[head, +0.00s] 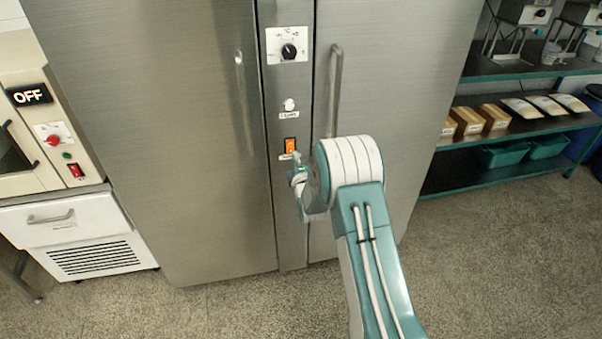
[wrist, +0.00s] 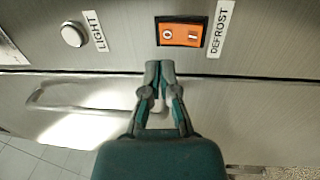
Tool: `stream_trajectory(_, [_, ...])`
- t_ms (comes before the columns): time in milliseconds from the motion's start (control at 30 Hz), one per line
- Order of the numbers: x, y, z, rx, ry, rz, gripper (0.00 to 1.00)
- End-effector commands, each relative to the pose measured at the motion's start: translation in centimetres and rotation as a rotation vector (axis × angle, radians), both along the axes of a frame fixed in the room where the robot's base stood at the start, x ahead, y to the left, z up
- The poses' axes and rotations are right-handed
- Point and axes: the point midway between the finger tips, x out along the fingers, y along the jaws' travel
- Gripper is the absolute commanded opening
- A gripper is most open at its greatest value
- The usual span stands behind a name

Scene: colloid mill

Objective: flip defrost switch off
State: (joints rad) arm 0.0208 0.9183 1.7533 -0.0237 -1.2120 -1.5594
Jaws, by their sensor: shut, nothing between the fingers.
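The defrost switch (head: 290,145) is an orange rocker on the narrow panel between the two steel doors. In the wrist view the orange switch (wrist: 182,34) sits in a dark frame beside a DEFROST label (wrist: 219,29), with a white round mark at its left part and a second mark at its right. My gripper (wrist: 160,66) is shut and empty, its fingertips just below the switch in the wrist view. In the head view my gripper (head: 297,172) is close to the panel, near the switch's lower end. I cannot tell whether the fingertips touch the panel.
A round white LIGHT button (wrist: 73,34) is on the same panel, with a dial (head: 289,51) higher up. Door handles (head: 335,90) and (head: 240,72) stand out on both sides. A machine with an OFF display (head: 29,95) is at left; shelves (head: 515,130) are at right.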

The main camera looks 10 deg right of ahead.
Motion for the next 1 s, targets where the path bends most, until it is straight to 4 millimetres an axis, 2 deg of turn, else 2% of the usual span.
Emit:
stream_trajectory(500, [-7.0,0.1,1.2,-0.001,0.000,0.000,0.00])
stream_trajectory(667, [-7.7,0.1,1.2,-0.001,0.000,0.000,0.00])
stream_trajectory(1000, [-7.7,0.1,1.2,-0.001,0.000,0.000,0.00])
